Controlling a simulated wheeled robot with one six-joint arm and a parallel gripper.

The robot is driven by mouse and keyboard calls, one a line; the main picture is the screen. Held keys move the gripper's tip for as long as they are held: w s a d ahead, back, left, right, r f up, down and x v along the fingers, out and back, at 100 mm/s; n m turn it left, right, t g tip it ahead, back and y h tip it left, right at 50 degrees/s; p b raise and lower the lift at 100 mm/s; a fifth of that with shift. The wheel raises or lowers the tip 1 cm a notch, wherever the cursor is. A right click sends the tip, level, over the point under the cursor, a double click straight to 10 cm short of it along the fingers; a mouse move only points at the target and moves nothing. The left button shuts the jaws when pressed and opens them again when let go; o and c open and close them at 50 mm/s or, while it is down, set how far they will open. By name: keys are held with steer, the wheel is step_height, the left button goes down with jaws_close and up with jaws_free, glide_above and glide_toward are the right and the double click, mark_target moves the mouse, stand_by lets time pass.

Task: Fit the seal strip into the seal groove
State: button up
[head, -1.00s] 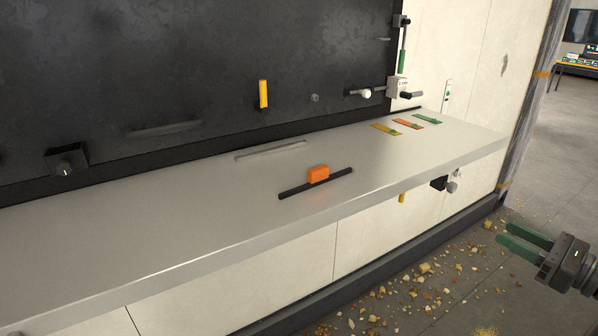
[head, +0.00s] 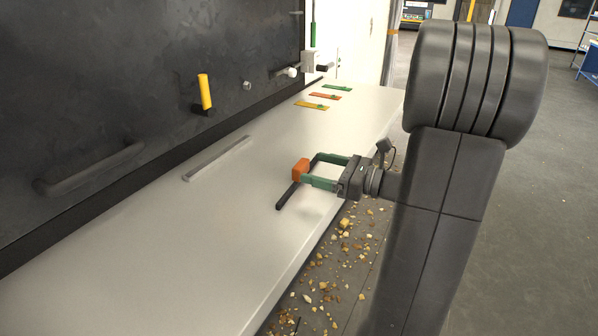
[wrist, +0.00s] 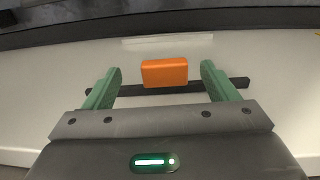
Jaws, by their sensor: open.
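The seal strip is a thin black bar (head: 287,196) with an orange block grip (head: 299,169) on its middle, lying on the grey bench top. My gripper (head: 311,170) is open with green fingers, reaching in from the right at the orange grip. In the wrist view the orange grip (wrist: 164,72) sits between and a little beyond the two fingertips, with gaps on both sides.
Yellow (head: 312,106), orange (head: 325,95) and green (head: 337,87) tags lie at the bench's far end. The dark upright panel (head: 120,90) bears a yellow handle (head: 205,90). Crumbly debris (head: 345,240) litters the floor. The near bench top is clear.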

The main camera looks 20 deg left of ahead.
mark_target(305, 166)
steer(key=shift+w+a+f+p, duration=0.15)
steer(key=shift+a+p, duration=0.25)
steer(key=shift+a, duration=0.95)
steer(key=shift+w+a+f+p, duration=0.1)
steer(key=shift+a+p, duration=0.3)
steer(key=shift+a, duration=0.95)
steer(key=c, duration=1.1)
